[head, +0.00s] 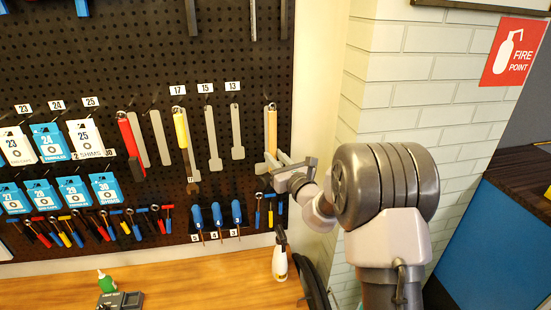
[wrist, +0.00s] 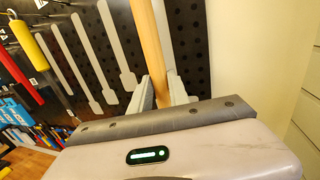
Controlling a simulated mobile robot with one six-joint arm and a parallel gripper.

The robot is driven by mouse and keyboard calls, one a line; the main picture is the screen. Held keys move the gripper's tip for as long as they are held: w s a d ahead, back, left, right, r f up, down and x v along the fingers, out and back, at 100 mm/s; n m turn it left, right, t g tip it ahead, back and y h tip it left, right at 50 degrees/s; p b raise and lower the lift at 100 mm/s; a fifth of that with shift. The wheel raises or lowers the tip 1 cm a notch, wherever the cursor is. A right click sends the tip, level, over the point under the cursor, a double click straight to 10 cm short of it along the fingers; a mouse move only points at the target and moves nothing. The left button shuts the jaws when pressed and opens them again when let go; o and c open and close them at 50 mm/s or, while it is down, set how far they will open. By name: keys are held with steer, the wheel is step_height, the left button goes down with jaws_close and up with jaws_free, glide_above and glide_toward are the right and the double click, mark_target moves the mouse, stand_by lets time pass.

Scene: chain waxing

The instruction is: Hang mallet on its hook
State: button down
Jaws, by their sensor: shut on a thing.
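The mallet shows as a wooden handle (head: 270,128) standing upright against the right end of the pegboard in the head view. In the wrist view the handle (wrist: 151,45) rises from between the jaws and runs out of the top of the picture. My gripper (head: 270,164) is shut on the lower part of the handle; it also shows in the wrist view (wrist: 160,92). A hook (head: 268,98) shows at the handle's top. I cannot tell whether the handle hangs on it. The mallet's head is not clearly visible.
The black pegboard (head: 225,60) holds grey flat tools (head: 212,140), a yellow-handled wrench (head: 182,130) and a red-handled tool (head: 130,140) to the left. Screwdrivers (head: 217,215) hang below. A white brick wall (head: 385,100) stands close on the right. A spray bottle (head: 280,262) stands below.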

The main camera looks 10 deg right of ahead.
stand_by(0.3)
steer(key=c, duration=1.2)
jaws_free()
steer(key=shift+o, duration=0.2)
steer(key=b+v, duration=0.3)
steer(key=v, duration=0.6)
